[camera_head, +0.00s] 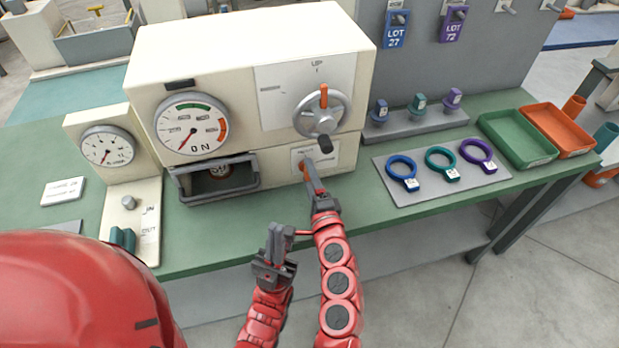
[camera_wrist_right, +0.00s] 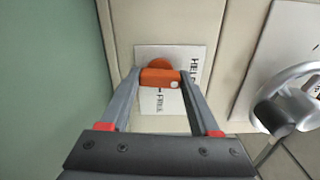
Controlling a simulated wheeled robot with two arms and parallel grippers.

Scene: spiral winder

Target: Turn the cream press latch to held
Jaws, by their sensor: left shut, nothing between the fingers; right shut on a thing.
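The cream press (camera_head: 215,50) stands on the green bench. Its orange latch (camera_head: 305,165) sits on a pale plate (camera_head: 328,153) low on the front. In the right wrist view the latch (camera_wrist_right: 160,78) lies crosswise between my fingers, in front of a plate (camera_wrist_right: 168,53) marked HELD at the right and FREE below. I cannot tell which mark the latch points to. My right gripper (camera_head: 317,190) is shut on the latch; it also shows in the right wrist view (camera_wrist_right: 161,84). My left gripper (camera_head: 282,236) is shut and empty, in front of the bench edge, left of my right arm.
A handwheel (camera_head: 320,112) with a dark knob is just above the latch. An open dark drawer (camera_head: 215,180) is to its left. A grey board (camera_head: 440,172) with several coloured rings lies to the right, beside green (camera_head: 516,160) and orange trays (camera_head: 557,152).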

